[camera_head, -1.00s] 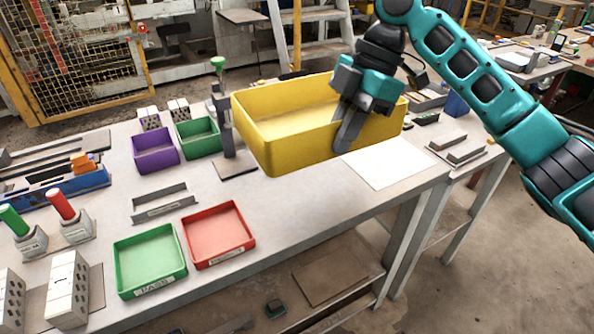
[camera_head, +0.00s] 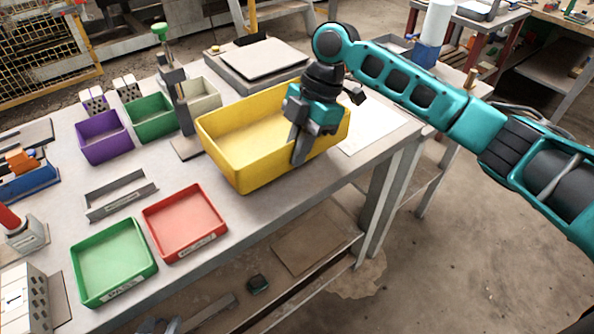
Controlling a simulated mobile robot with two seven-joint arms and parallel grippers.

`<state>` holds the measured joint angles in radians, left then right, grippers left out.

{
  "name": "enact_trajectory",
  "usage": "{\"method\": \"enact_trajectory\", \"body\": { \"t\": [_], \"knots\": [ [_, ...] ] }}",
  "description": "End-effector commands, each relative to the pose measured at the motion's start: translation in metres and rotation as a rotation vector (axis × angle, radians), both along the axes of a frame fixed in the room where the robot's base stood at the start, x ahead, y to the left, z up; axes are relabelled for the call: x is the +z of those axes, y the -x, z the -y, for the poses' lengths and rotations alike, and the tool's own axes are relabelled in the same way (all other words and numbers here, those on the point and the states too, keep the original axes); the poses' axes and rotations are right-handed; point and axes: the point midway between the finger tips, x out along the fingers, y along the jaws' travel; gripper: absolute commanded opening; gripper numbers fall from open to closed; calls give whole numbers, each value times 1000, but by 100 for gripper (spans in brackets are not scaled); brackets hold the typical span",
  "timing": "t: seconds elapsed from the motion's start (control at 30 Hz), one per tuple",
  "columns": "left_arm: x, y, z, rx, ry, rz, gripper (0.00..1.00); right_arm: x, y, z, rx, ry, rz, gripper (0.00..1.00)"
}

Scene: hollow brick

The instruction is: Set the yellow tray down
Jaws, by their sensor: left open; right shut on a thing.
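The yellow tray (camera_head: 240,165) is level over the right part of the grey workbench (camera_head: 240,215). Its underside is hidden, so I cannot tell whether it touches the bench top or hangs just above it. My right gripper (camera_head: 300,150) is shut on the tray's near long wall, towards its right end, with one finger showing outside the wall. The tray is otherwise empty as far as I can see. My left gripper is not in view.
A stand with a green knob (camera_head: 160,32) is close left of the tray. A white sheet (camera_head: 375,125) lies to its right. Red (camera_head: 185,222) and green trays (camera_head: 113,262) lie front left. Purple (camera_head: 104,140) and green bins (camera_head: 152,118) stand behind them. The bench's front edge is near.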

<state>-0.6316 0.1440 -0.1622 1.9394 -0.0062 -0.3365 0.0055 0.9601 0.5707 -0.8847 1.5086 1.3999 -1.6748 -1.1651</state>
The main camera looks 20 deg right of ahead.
Motion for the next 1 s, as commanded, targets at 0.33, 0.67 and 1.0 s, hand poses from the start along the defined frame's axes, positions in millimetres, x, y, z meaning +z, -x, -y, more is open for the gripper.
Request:
{"method": "enact_trajectory", "body": {
  "t": [0.33, 0.67, 1.0],
  "knots": [
    [-2, -3, 0, 0, 0, 7, 43, -47, 0, 0, -1, -1, 0, 0],
    [0, -7, 0, 0, 0, 15, 43, -60, -1, 0, 0, -2, 4, 0],
    [-2, -5, 0, 0, 1, 11, 43, -62, 0, 0, 1, 0, 2, 26]
  ]
}}
